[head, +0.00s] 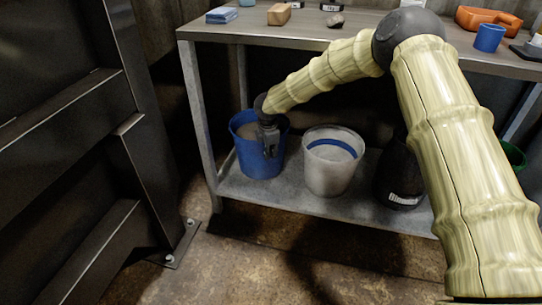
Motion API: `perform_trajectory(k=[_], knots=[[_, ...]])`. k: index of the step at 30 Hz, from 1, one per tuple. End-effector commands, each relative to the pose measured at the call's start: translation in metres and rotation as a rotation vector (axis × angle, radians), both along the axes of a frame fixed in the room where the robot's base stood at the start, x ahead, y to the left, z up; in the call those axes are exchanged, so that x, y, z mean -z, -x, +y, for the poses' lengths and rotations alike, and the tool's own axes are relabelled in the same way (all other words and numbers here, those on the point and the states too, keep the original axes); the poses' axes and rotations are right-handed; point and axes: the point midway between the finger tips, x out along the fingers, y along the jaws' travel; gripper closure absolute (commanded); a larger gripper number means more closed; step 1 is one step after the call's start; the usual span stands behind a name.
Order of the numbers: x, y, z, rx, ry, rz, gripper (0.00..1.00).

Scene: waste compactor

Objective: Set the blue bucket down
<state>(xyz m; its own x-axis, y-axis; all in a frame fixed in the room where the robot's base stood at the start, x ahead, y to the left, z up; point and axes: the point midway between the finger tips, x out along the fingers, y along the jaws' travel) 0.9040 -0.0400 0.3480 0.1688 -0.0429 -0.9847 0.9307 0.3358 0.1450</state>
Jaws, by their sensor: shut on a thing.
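The blue bucket (258,160) is upright at the left end of the table's lower shelf (285,198), and its base appears to be at the shelf surface. Whether it touches the shelf or hangs just above it I cannot tell. My gripper (269,152) points down at the bucket's near right side and is shut on the bucket at its rim or wall. The fingertips are small and dark, so the exact grip is hard to see. Greyish contents or a shaded interior show inside the bucket.
A white bucket (331,167) with a blue band stands close to the right, then a dark container (398,184). A table leg (198,120) is left of the blue bucket. The tabletop (300,36) overhangs the shelf. A dark metal frame (130,130) stands left; floor (270,245) in front is clear.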

Motion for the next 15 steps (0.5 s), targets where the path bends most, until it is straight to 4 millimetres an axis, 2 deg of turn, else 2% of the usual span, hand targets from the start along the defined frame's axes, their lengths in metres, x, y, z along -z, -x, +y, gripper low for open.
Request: perform_trajectory(k=[1,10,15], knots=[[-0.002,-0.005,0.001,0.000,-0.003,-0.008,1.00],[0.026,-0.004,0.002,0.000,-0.002,-0.007,1.00],[0.031,-0.004,0.001,0.000,-0.002,-0.007,1.00]])
